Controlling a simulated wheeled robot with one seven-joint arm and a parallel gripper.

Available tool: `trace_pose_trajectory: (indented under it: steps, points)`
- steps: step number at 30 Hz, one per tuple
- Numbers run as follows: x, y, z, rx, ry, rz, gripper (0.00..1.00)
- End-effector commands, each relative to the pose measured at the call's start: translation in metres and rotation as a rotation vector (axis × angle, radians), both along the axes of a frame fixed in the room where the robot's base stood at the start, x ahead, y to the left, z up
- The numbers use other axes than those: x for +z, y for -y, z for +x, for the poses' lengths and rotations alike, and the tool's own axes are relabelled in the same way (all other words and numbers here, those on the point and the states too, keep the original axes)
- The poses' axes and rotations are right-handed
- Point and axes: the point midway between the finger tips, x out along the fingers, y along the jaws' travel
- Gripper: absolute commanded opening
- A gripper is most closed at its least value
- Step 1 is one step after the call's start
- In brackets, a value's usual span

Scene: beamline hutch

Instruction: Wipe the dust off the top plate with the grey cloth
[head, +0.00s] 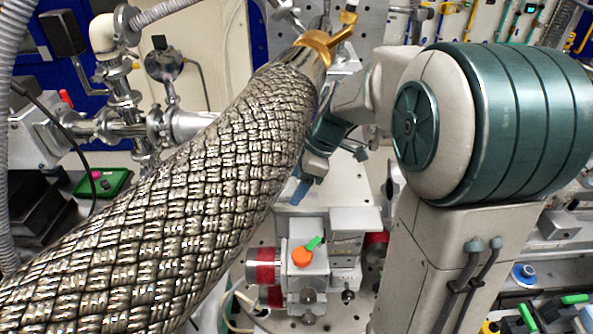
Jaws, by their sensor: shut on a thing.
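My gripper (303,186) points down at the centre, at the end of my teal and light-grey arm. A blue finger part shows below the wrist, beside a thick braided metal hose. The hose covers the left part of the gripper. My gripper is shut, but I cannot make out the grey cloth in its jaws. A pale flat plate (342,197), which looks like the top plate, lies below and behind the gripper. The hose and my arm hide parts of it. I cannot make out dust on it, or whether the gripper or cloth touches it.
The braided hose (190,185) crosses from lower left to top centre, close to the camera. A white block with an orange knob (302,257) stands in front of the plate. Steel vacuum pipes (130,125) stand at left. Several tools hang on the back wall.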

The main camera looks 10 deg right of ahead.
Motion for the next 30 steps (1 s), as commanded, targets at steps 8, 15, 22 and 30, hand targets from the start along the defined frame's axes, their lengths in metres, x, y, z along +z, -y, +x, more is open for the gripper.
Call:
trace_pose_trajectory:
  steps: [8,15,22,30]
  points:
    - [-0.028,0.002,0.0,-0.005,-0.002,0.0,0.44]
    - [-0.037,0.017,-0.001,-0.006,-0.003,0.001,0.41]
    - [-0.036,0.037,-0.002,-0.002,-0.002,0.0,0.41]
    - [-0.041,0.026,-0.001,0.002,0.0,0.0,0.41]
